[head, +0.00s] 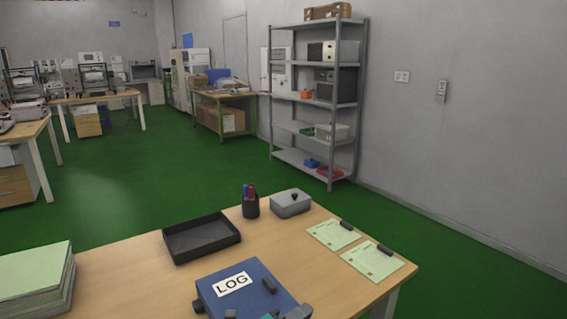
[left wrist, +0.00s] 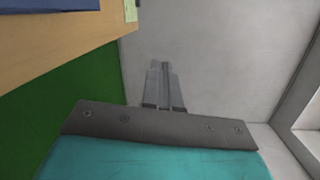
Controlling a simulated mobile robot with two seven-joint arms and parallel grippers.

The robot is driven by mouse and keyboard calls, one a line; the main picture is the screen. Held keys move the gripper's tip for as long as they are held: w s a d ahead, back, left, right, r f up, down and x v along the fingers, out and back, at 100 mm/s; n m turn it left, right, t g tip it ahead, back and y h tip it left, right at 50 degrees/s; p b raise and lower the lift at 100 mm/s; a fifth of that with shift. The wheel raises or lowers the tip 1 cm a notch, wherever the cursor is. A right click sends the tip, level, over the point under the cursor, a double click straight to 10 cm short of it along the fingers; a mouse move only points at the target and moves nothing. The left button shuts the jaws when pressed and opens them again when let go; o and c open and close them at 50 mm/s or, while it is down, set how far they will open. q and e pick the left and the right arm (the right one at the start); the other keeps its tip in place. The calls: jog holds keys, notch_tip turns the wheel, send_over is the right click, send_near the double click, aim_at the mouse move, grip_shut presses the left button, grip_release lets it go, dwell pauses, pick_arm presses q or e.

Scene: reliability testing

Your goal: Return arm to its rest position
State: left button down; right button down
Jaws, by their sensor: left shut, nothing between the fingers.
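My left gripper (left wrist: 164,68) shows in the left wrist view with its two grey fingers closed together and nothing between them. Its teal body and dark plate fill the bottom of that view. The fingers show against a pale grey surface, apart from the wooden table edge (left wrist: 60,45) at upper left. In the head view, only teal and grey parts of my arm show at the bottom edge, in front of the blue LOG binder (head: 225,272); the fingertips are hard to make out there. My right gripper is in neither view.
The wooden table (head: 330,285) holds a black tray (head: 200,240), a pen cup (head: 251,206), a grey box (head: 291,204), clipped green sheets (head: 334,235) and a paper stack (head: 35,280). A metal shelf (head: 315,157) stands by the wall. Green floor lies open beyond.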

pick_arm(q)
jog(key=s+a+f+n+y, duration=0.5)
jog(key=s+a+n, duration=0.5)
jog(key=n, duration=0.3)
jog(key=s+a+f+n+g+y, duration=0.1)
jog(key=s+a+f+n+y, duration=0.4)
jog(key=s+a+n, duration=0.6)
jog(key=s+n, duration=0.1)
jog(key=n, duration=0.2)
jog(key=shift+s+f, duration=0.2)
jog(key=shift+f, duration=0.2)
